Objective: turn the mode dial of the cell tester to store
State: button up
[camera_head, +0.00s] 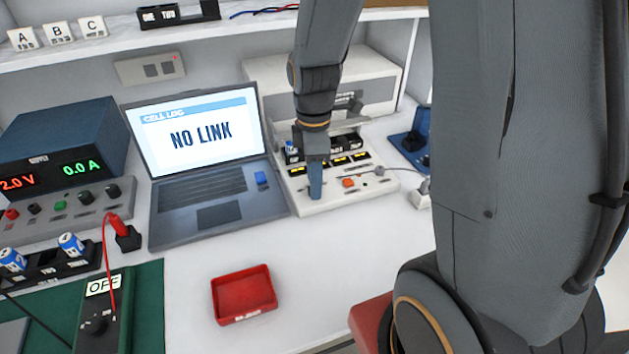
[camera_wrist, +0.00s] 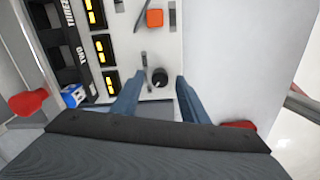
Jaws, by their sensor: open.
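The cell tester (camera_head: 335,197) is a pale unit right of the laptop, with a row of lit yellow displays, black cell slots and an orange button (camera_head: 348,183). In the wrist view the round black mode dial (camera_wrist: 160,78) sits on its panel (camera_wrist: 168,45), below the orange button. The dial's markings are too small to read. My gripper (camera_head: 315,194) is over the tester's front panel and hides the dial in the head view. Its blue fingers (camera_wrist: 159,80) are open, one on each side of the dial in the wrist view; I cannot tell whether they touch it.
A laptop (camera_head: 205,190) showing "NO LINK" stands left of the tester. A blue-and-white cell (camera_wrist: 73,95) sits in a tester slot. A red tray (camera_head: 243,294) lies in front, and a power supply (camera_head: 62,150) stands at left.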

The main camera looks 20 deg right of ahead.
jog(key=shift+f, duration=0.5)
grip_shut()
